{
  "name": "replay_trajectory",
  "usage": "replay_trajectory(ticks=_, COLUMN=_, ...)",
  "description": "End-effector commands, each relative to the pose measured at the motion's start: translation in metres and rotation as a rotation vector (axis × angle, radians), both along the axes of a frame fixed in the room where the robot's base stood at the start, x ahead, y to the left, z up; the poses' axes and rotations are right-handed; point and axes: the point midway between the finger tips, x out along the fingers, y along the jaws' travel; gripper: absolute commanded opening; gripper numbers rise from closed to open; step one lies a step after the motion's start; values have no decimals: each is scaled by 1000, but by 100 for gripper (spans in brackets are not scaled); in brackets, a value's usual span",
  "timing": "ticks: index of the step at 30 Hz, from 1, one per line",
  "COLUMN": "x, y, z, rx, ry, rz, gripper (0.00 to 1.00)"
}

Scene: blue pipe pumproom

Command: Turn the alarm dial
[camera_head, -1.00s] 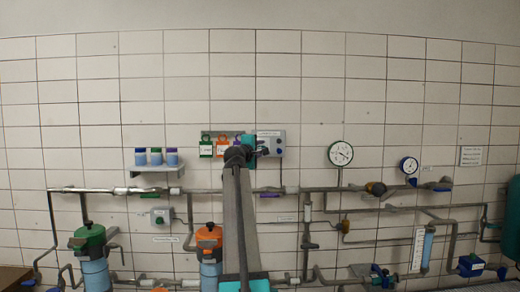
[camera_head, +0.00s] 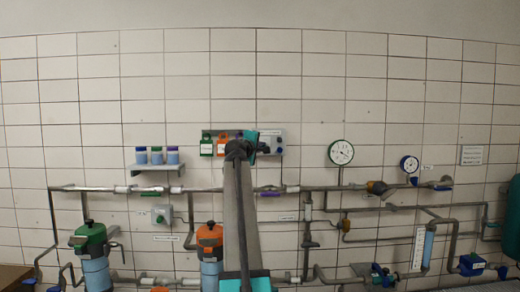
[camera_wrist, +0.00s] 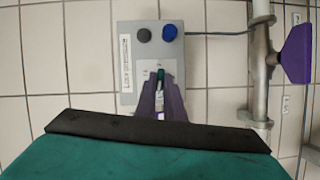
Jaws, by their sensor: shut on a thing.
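The alarm box (camera_head: 272,137) is a grey panel on the tiled wall, partly hidden behind my arm in the head view. In the wrist view the alarm box (camera_wrist: 128,62) shows a black button, a blue button and a printed label. The alarm dial (camera_wrist: 160,74) is a small dark green knob, seen only in part between my fingers. My gripper (camera_wrist: 160,88) has its purple fingers shut on the dial, in front of the box face. In the head view my gripper (camera_head: 252,147) is small and its fingers cannot be made out.
Hanging green and orange padlocks (camera_head: 207,145) are just left of my wrist. A shelf with several jars (camera_head: 157,167) is farther left. A pipe (camera_wrist: 260,75) with a purple handle (camera_wrist: 296,53) runs beside the box in the wrist view. Pressure gauges (camera_head: 341,152) are to the right.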

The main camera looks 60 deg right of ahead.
Motion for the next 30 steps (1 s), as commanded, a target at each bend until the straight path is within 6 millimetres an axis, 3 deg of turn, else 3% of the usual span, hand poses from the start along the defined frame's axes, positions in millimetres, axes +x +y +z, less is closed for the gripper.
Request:
replay_trajectory(ticks=21, x=-4, y=-4, z=8, rx=368, ry=-521, rz=-2, gripper=0)
replay_trajectory(ticks=30, x=-5, y=-4, z=9, rx=472, ry=-669, rz=-1, gripper=0)
